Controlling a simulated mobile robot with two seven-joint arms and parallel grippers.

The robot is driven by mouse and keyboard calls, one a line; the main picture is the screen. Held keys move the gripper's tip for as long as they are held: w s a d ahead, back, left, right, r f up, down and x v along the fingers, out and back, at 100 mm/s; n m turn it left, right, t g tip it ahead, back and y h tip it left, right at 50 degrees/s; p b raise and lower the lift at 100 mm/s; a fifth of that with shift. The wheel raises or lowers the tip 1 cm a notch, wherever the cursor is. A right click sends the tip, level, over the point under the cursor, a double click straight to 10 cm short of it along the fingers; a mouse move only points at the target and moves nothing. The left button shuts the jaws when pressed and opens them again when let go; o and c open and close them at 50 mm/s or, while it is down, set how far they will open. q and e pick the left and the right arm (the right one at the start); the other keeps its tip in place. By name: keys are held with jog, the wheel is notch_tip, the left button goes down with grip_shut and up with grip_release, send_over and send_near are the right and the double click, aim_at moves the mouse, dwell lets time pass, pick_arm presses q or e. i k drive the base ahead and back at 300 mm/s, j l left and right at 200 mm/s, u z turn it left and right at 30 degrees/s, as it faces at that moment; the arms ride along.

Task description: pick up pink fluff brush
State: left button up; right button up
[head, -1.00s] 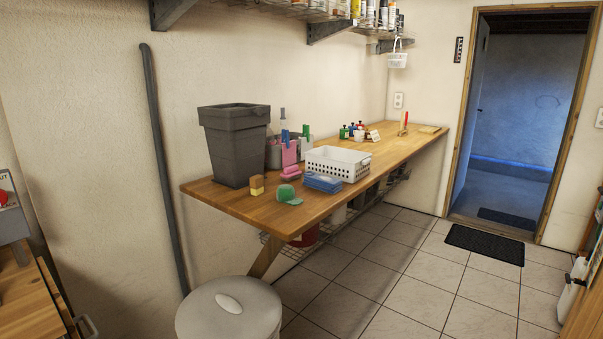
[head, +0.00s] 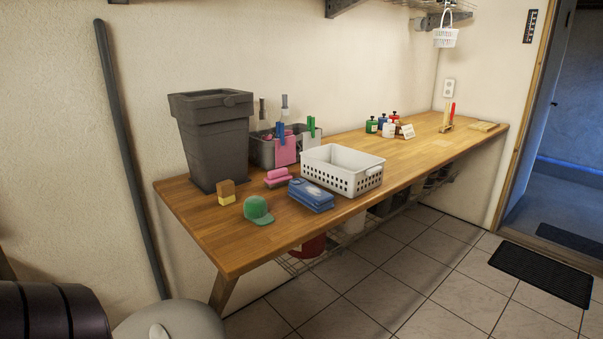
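A small pink brush-like thing (head: 278,177) lies on the wooden workbench (head: 330,228), between the grey bin and the blue folded cloths. It has a paler pink lower part, and its fine texture is too small to tell. A pink cloth (head: 285,152) with a blue clip hangs on the front of the grey basket (head: 262,153) behind it. Neither of my grippers is in view.
A round-lidded bin (head: 172,322) stands at the bench's front left.

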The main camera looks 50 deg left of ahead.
aim_at(279, 176)
jog(key=i+l+u, duration=0.1)
jog(key=i+u, duration=0.15)
jog(key=i, duration=0.35)
jog(key=i+l+u, duration=0.25)
jog(key=i, duration=0.3)
jog(key=i+l+u, duration=0.15)
jog(key=i+u, duration=0.15)
jog(key=u, duration=0.15)
jog(key=i+l+u, duration=0.2)
jog(key=u, duration=0.25)
jog(key=i+l+u, duration=0.4)
jog(key=l+u, duration=0.45)
jog(key=i+j, duration=0.05)
jog(key=j, duration=0.05)
